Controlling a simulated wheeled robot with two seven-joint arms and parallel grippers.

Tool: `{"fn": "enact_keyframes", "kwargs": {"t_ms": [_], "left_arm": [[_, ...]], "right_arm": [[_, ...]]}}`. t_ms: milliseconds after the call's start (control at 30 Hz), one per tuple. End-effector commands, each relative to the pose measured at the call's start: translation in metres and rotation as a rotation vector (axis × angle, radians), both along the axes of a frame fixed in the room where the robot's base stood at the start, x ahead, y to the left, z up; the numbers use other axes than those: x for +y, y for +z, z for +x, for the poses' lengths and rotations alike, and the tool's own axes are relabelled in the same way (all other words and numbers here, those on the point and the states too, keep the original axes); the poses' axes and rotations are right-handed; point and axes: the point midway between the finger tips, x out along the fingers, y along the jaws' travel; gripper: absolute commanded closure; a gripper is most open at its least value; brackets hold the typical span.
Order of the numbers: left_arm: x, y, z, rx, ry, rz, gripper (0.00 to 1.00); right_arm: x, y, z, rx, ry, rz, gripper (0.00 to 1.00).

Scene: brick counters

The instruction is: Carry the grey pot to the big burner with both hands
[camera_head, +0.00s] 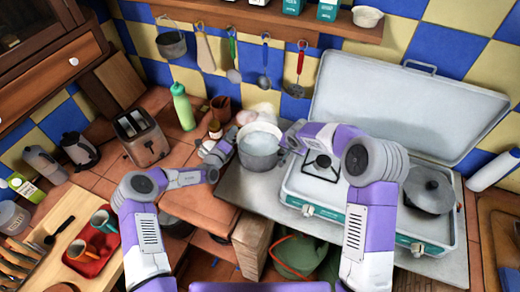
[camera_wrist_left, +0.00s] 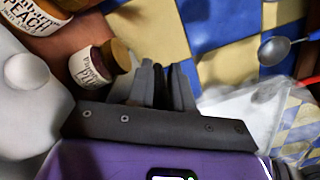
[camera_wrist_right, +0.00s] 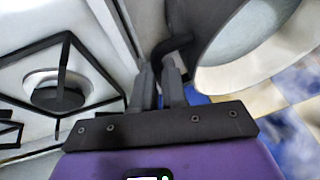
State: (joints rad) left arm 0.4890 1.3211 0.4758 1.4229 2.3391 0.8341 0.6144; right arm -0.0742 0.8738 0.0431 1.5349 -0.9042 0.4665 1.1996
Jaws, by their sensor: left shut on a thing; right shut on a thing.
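The grey pot (camera_head: 259,158) is upright at the left end of the stove, with pale contents inside. I cannot tell whether it is raised off the surface. My left gripper (camera_head: 230,142) is shut on its left handle; in the left wrist view the fingers (camera_wrist_left: 163,86) close around a dark piece. My right gripper (camera_head: 291,139) is shut on its right handle; the right wrist view shows the fingers (camera_wrist_right: 158,83) at the dark handle (camera_wrist_right: 172,46) beside the pot wall (camera_wrist_right: 192,25). A burner with a square grate (camera_head: 321,168) is uncovered right of the pot, partly behind my right arm.
A lidded pan (camera_head: 430,190) covers the right side of the stove. The raised stove lid (camera_head: 405,105) stands behind. Jars (camera_wrist_left: 98,63), a green bottle (camera_head: 183,108) and a toaster (camera_head: 142,137) are left of the pot. Utensils hang on the wall above.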

Motion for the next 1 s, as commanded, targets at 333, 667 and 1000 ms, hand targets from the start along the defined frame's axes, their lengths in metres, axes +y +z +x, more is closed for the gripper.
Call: {"fn": "enact_keyframes", "kwargs": {"t_ms": [333,667,1000], "left_arm": [[0.004,-0.006,-0.001,0.007,0.003,0.008,1.00],[0.003,0.001,-0.001,0.007,0.003,0.008,1.00],[0.004,0.026,0.000,0.000,0.004,0.009,1.00]], "right_arm": [[-0.003,0.003,0.002,-0.008,-0.004,-0.003,1.00],[-0.004,0.009,0.002,-0.006,-0.004,-0.004,1.00],[-0.004,0.032,0.003,-0.010,-0.006,-0.003,1.00]]}}
